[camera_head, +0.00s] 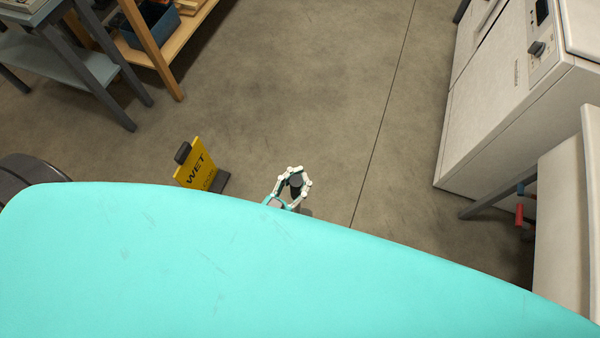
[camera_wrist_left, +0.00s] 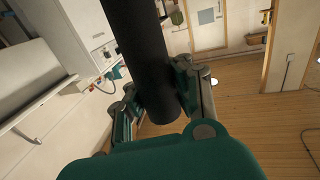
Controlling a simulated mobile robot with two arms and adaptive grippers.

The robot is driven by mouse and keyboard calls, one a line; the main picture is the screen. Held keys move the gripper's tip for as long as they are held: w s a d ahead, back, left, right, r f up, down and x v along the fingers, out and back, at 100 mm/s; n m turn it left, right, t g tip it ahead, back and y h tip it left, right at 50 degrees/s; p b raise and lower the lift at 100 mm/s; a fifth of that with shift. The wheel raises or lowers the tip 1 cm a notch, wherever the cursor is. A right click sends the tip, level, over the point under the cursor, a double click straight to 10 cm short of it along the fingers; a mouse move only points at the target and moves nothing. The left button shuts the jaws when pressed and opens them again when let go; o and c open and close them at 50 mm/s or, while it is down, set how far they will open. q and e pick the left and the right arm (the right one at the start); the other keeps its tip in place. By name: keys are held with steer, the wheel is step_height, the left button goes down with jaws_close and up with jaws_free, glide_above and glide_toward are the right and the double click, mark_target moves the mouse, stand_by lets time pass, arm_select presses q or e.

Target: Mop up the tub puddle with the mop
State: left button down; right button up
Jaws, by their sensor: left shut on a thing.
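My left gripper (camera_head: 293,184) shows beyond the edge of my own teal body in the head view. It is shut around a dark, round handle (camera_head: 296,181), seen nearly end-on. In the left wrist view the thick black handle (camera_wrist_left: 142,45) runs down from the top edge between the two fingers of the left gripper (camera_wrist_left: 158,98). I take it to be the mop's handle. The mop's head is hidden. No puddle can be made out on the visible floor. My right gripper is not in view.
A yellow WET sign (camera_head: 198,164) stands left of the gripper. A white appliance (camera_head: 510,95) and a white basin-like unit (camera_head: 568,225) with a red handle (camera_head: 519,214) line the right. A wooden shelf (camera_head: 165,50) and grey table (camera_head: 65,62) stand upper left. The middle concrete floor (camera_head: 330,80) is clear.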

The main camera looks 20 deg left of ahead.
arm_select(q)
steer(key=shift+s+f, duration=0.35)
steer(key=shift+f, duration=0.1)
steer(key=s+d+p, duration=0.1)
steer(key=s+p, duration=0.1)
steer(key=s, duration=0.5)
steer(key=shift+s+d+r+g, duration=0.2)
steer(key=shift+s+r+g, duration=0.05)
steer(key=shift+s+g, duration=0.1)
steer(key=shift+w+r+p, duration=0.15)
steer(key=shift+w+p, duration=0.15)
steer(key=shift+w, duration=1.05)
steer(key=shift+w+r+p, duration=0.2)
steer(key=shift+w+p, duration=0.15)
steer(key=shift+w, duration=1)
steer(key=shift+w+r+p, duration=0.15)
steer(key=shift+w+p, duration=0.15)
steer(key=shift+w, duration=1.05)
steer(key=w, duration=0.8)
steer(key=shift+r, duration=0.2)
steer(key=shift+g, duration=0.25)
